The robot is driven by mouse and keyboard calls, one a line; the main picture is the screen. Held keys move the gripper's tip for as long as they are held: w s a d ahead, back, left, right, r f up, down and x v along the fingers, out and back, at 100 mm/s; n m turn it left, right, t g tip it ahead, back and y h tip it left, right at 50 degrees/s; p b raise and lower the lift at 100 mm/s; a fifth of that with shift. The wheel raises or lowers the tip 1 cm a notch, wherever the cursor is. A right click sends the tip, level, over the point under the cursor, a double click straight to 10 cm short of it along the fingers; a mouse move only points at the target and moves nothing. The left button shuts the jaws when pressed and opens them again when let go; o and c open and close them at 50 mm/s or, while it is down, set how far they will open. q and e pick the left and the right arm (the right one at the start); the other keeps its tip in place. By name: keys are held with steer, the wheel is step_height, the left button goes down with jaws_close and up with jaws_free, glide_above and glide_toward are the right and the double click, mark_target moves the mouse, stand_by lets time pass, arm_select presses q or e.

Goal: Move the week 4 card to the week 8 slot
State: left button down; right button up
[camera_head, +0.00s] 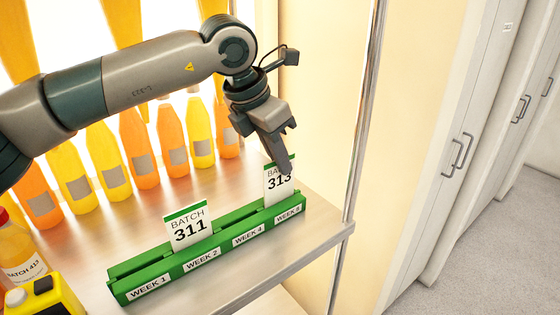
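The green card rack (120,288) stands on the shelf, with slots labelled week 1, week 2, week 4 and week 8 from left to right. A white card marked batch 313 (272,190) is upright at the week 8 slot. A card marked batch 311 (188,230) stands at the week 2 slot. No card shows at week 4 or week 1. My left gripper (285,165) points down at the top of the batch 313 card, one finger covering part of its upper print. The other finger is hidden, so I cannot tell whether it grips. My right gripper is out of view.
Several orange and yellow juice bottles (145,165) line the back of the shelf. A bottle (22,262) and a yellow box-like item (50,298) are at the front left. A metal post (362,115) rises at the shelf's right end. White cabinets (450,130) stand beyond.

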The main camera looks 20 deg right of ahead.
arm_select(q)
steer(key=shift+f+b, duration=0.75)
steer(key=shift+b, duration=0.15)
stand_by(0.6)
steer(key=c, duration=1.9)
jaws_free()
steer(key=shift+c, duration=0.2)
steer(key=shift+r, duration=0.1)
steer(key=shift+a+r+b, duration=0.25)
steer(key=shift+r+b, duration=0.05)
steer(key=shift+r, duration=0.25)
steer(key=b+v, duration=0.3)
steer(key=v, duration=0.7)
steer(key=shift+s+r, duration=0.15)
steer(key=shift+r, duration=0.2)
